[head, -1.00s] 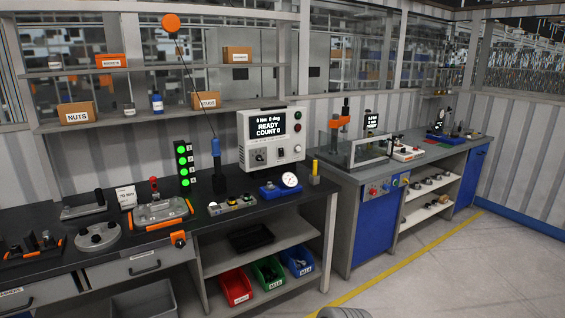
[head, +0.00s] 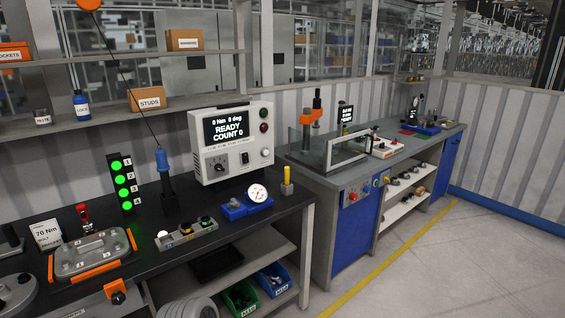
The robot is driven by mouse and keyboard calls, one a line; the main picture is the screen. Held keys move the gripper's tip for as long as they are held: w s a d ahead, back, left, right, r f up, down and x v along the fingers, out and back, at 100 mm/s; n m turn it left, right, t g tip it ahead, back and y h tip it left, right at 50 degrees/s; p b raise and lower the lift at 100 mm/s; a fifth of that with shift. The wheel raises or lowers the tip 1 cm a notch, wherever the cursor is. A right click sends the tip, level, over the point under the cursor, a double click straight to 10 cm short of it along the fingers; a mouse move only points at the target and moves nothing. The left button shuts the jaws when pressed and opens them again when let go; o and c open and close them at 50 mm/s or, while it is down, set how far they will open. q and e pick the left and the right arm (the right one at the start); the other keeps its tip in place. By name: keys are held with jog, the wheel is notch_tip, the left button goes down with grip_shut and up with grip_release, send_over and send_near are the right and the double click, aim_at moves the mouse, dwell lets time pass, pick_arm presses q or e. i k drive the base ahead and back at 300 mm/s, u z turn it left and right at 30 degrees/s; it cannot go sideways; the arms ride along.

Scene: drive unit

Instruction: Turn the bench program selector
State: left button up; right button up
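A white control box (head: 231,141) stands at the back of the dark bench, right of centre on it. Its dark screen reads "0 Nm 0 deg READY COUNT 0". A black selector knob (head: 218,165) sits on the lower left of its front panel; its exact setting is too small to read. Neither of my grippers is in view, and nothing touches the knobs.
A blue screwdriver tool (head: 163,172) hangs left of the box. A grey ridged round part (head: 188,308), unclear what, shows at the bottom edge. Floor at right is clear.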

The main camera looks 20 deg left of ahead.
aim_at(218, 167)
jog(key=u, duration=0.15)
jog(key=i, duration=1.3)
jog(key=u, duration=0.75)
